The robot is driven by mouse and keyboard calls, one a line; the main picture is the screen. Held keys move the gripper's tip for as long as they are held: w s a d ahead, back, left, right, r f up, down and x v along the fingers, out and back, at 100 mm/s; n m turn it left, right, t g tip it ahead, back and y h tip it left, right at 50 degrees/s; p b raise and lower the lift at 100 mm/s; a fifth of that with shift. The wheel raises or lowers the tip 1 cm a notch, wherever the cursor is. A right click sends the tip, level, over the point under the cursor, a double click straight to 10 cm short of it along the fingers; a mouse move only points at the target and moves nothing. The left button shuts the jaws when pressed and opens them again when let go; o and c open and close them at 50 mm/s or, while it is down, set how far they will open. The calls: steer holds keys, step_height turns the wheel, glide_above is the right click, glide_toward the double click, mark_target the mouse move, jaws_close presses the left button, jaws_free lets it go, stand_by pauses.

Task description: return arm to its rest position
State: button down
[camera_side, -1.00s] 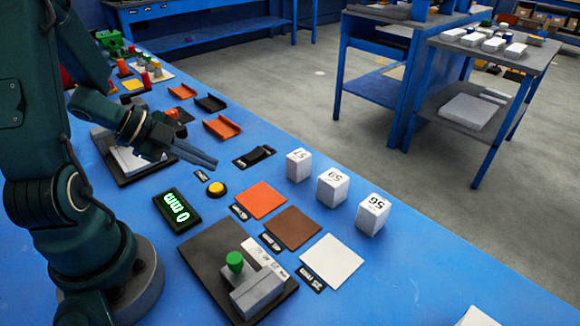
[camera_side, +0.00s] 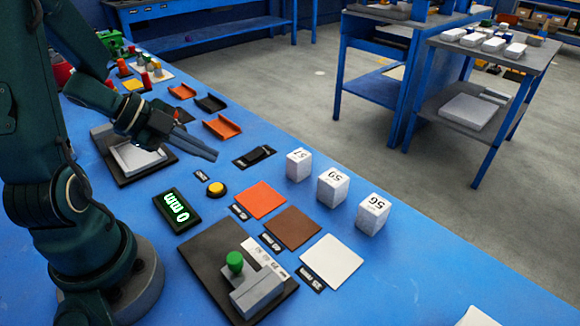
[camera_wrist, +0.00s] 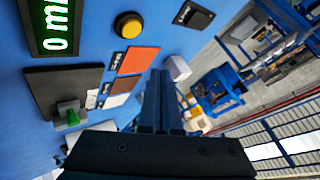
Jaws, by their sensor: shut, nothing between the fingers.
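My gripper (camera_side: 213,154) is shut and empty. It hangs above the blue bench, left of the black switch (camera_side: 254,156), with its fingers pointing right in the side view. In the wrist view my gripper's fingers (camera_wrist: 160,78) lie together, pointing up the picture. The arm is folded above its base at the left of the side view.
Below are a display reading 0 mm (camera_side: 176,211), a yellow button (camera_side: 216,188), orange (camera_side: 261,200), brown (camera_side: 292,234) and white (camera_side: 331,261) squares, and a dark plate with a green-knobbed fixture (camera_side: 254,287). Numbered white blocks (camera_side: 332,187) stand along the bench edge.

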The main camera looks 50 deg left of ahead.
steer(key=w+d+r+n+t+y, duration=0.2)
steer(key=w+d+r+t+y, duration=0.15)
steer(key=r, duration=0.45)
steer(key=w+d+r+n+t+y, duration=0.2)
steer(key=w+r, duration=0.2)
steer(key=r, duration=0.3)
steer(key=s+d+f+n+g+h, duration=0.1)
steer(key=s+d+f+n+g, duration=0.2)
steer(key=s, duration=0.4)
steer(key=s+d+f+n+g, duration=0.4)
steer(key=s+n+g, duration=0.1)
steer(key=s+n, duration=0.2)
steer(key=shift+s+h, duration=0.25)
steer(key=shift+h, duration=0.1)
